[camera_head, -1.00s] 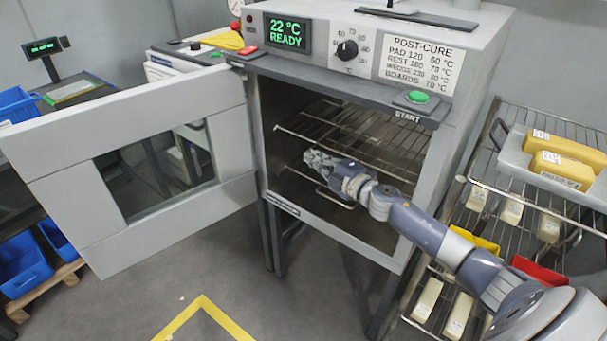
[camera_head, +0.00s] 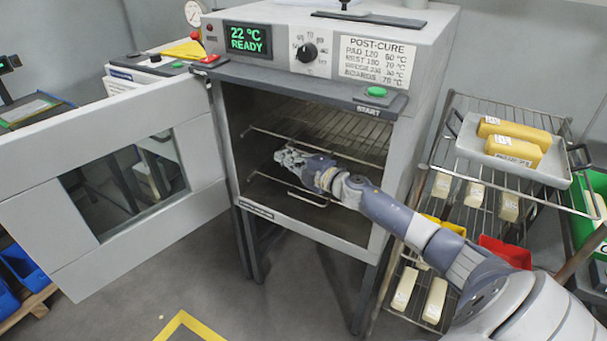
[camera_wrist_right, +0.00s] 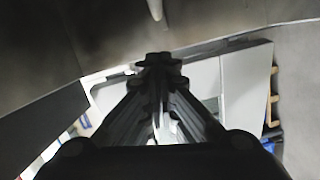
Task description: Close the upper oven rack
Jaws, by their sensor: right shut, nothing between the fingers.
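The oven (camera_head: 222,140) stands open, its door (camera_head: 190,150) swung out to the left. Inside, the upper wire rack (camera_head: 330,122) shows as a grid with a front bar. A lower rail with a small loop handle (camera_head: 308,198) shows below it. My right gripper (camera_head: 282,156) is shut and empty, in front of or just inside the oven opening, below the upper rack's front bar; whether it touches a rack I cannot tell. In the right wrist view the closed fingers (camera_wrist_right: 158,62) point up the picture with nothing between them. My left gripper is not in view.
The oven's control shelf with the green start button (camera_head: 377,91) overhangs the opening. A wire shelf cart (camera_head: 430,172) with a tray (camera_head: 470,150) of yellow blocks stands close on the right, near my right arm. Grey floor (camera_head: 215,275) is free in front.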

